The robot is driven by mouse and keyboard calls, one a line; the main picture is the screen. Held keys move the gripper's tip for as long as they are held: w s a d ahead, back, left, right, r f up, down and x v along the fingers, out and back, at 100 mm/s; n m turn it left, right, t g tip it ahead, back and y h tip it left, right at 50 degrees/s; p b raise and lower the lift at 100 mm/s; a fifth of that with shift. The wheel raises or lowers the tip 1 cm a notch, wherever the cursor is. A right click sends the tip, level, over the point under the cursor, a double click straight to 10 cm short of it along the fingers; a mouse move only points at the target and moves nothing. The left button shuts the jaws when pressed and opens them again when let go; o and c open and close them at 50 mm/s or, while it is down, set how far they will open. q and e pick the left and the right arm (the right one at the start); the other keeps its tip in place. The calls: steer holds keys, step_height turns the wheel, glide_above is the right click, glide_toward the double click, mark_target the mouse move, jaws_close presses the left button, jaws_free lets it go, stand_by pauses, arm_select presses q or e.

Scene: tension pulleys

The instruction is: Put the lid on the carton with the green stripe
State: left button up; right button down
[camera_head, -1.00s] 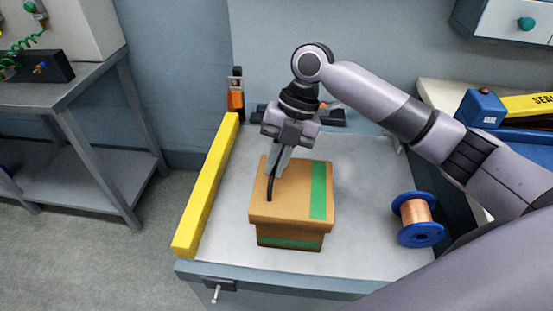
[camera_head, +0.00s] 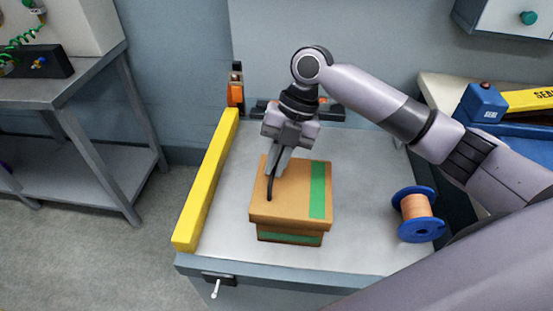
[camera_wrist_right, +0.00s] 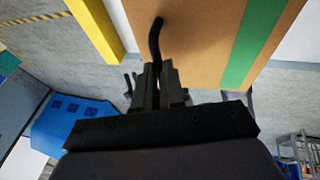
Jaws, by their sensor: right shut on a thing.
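The carton (camera_head: 290,238) stands on the grey bench and shows a green stripe low on its front side. The brown lid (camera_head: 294,208), with a green stripe near its right side, sits over the carton's top and overhangs its front. My right gripper (camera_head: 273,178) is over the left part of the lid, shut on a thin black strap handle (camera_head: 270,190) that rises from the lid. In the right wrist view the lid (camera_wrist_right: 200,40) fills the upper part and the black handle (camera_wrist_right: 155,40) runs into the closed fingers. My left gripper is not in view.
A yellow bar (camera_head: 208,182) runs along the bench's left edge. A blue spool of copper wire (camera_head: 416,214) stands on the right of the bench (camera_head: 365,190). An orange-and-black bottle-like item (camera_head: 236,90) stands at the back left. A blue-and-yellow sealer (camera_head: 490,105) is at far right.

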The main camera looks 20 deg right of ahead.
steer(key=c, duration=1.1)
jaws_free()
steer(key=shift+c, duration=0.2)
steer(key=v, duration=0.7)
